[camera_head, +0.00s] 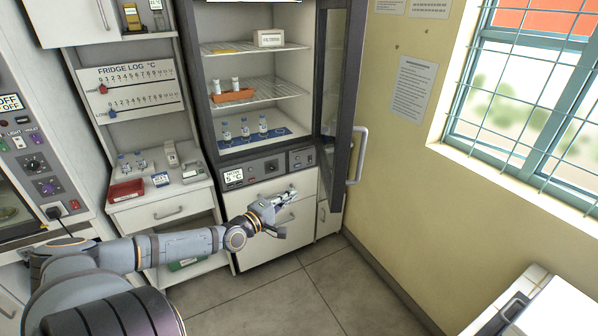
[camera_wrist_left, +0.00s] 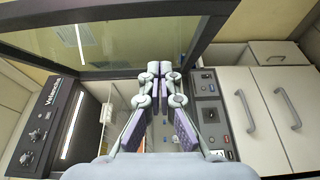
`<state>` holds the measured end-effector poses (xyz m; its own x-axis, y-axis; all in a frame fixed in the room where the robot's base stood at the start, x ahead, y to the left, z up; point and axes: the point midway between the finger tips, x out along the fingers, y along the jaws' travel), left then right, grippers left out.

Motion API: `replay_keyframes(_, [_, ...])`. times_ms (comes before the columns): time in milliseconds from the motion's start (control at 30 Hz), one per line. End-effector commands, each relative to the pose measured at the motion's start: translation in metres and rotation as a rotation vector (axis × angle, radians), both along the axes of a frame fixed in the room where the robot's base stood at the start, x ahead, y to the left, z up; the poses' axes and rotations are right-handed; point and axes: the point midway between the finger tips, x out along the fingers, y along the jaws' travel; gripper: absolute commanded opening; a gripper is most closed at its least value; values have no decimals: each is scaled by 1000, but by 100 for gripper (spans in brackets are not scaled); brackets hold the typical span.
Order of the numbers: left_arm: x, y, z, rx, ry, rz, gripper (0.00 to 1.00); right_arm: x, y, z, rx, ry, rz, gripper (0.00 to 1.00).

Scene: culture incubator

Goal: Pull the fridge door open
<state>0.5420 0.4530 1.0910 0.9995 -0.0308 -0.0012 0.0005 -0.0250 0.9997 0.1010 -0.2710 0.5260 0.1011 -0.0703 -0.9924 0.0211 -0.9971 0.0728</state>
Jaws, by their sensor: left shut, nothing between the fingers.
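The fridge door (camera_head: 335,100) stands swung wide open to the right, near the yellow wall. Its pale handle (camera_head: 357,157) is on the door's outer side, facing the wall. The fridge body (camera_head: 203,110) shows its open front and lit shelves. My left gripper (camera_head: 291,192) is shut and empty in front of the drawers below the fridge, left of the door and apart from its handle. In the left wrist view the shut fingertips (camera_wrist_left: 159,69) lie near the dark lower edge of the door's glass (camera_wrist_left: 115,40). The handle cannot be made out there. My right gripper is not in view.
Inside are wire shelves with a white box (camera_head: 269,38), an orange rack (camera_head: 233,95) of vials and several bottles on a blue mat (camera_head: 277,141). A side counter (camera_head: 158,193) holds a red tray (camera_head: 126,190). The grey floor (camera_head: 290,300) in front is clear.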

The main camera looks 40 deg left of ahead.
Motion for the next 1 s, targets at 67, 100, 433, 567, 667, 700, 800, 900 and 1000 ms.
replay_keyframes(67, [1,-5,7,-31,-6,-8,0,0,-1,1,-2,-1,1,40])
replay_keyframes(100, [1,-5,7,-35,-7,-8,0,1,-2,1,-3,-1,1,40])
replay_keyframes(433, [35,-4,5,-37,-15,-1,0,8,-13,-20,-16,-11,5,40])
replay_keyframes(567, [58,-6,5,-37,-15,-2,0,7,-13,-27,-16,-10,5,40])
replay_keyframes(667, [78,-8,6,-38,-14,-4,0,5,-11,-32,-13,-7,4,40])
replay_keyframes(700, [86,-7,5,-37,-14,-3,0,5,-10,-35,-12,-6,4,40])
replay_keyframes(800, [105,-9,6,-37,-12,-5,0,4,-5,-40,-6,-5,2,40])
replay_keyframes(900, [115,-22,11,-38,-8,-6,0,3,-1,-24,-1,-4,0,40])
replay_keyframes(1000, [123,-31,10,-34,-7,-6,0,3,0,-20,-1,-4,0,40])
